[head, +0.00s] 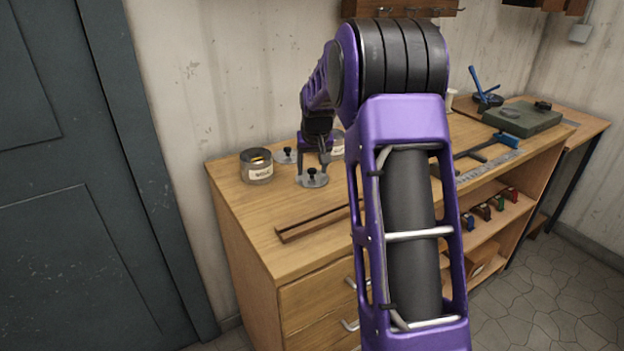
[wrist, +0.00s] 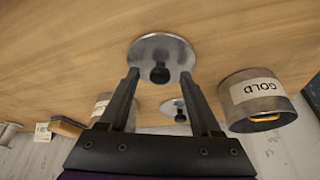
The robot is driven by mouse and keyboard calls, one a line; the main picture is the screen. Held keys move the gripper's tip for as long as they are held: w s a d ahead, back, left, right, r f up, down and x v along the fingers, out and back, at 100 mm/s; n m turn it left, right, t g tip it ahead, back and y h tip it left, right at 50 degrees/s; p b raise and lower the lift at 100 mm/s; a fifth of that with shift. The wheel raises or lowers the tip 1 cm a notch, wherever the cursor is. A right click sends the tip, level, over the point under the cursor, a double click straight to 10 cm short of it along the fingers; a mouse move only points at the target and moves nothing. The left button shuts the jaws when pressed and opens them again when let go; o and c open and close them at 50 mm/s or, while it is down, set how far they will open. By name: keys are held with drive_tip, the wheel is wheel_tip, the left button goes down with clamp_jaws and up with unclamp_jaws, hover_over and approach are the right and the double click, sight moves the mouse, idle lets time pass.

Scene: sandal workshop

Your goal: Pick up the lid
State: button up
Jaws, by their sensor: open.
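A round grey metal lid with a black knob (head: 312,181) lies flat on the wooden bench top near its left end. It also shows in the wrist view (wrist: 162,49). My gripper (head: 314,166) is above it, pointing down, open and empty. In the wrist view, the fingertips (wrist: 160,74) are on either side of the knob; I cannot tell whether they touch the lid. A second similar lid (head: 284,156) lies behind, toward the wall, and shows between the fingers in the wrist view (wrist: 174,108).
An open tin labelled GOLD (wrist: 258,100) stands beside the lids, left in the head view (head: 257,168). Another tin (head: 338,146) is partly hidden behind my gripper. A dark wooden strip (head: 315,221) lies in front. Tools and a green case (head: 522,118) are farther right.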

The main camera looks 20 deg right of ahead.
drive_tip(key=shift+r, duration=0.1)
drive_tip(key=shift+c, duration=0.2)
clamp_jaws()
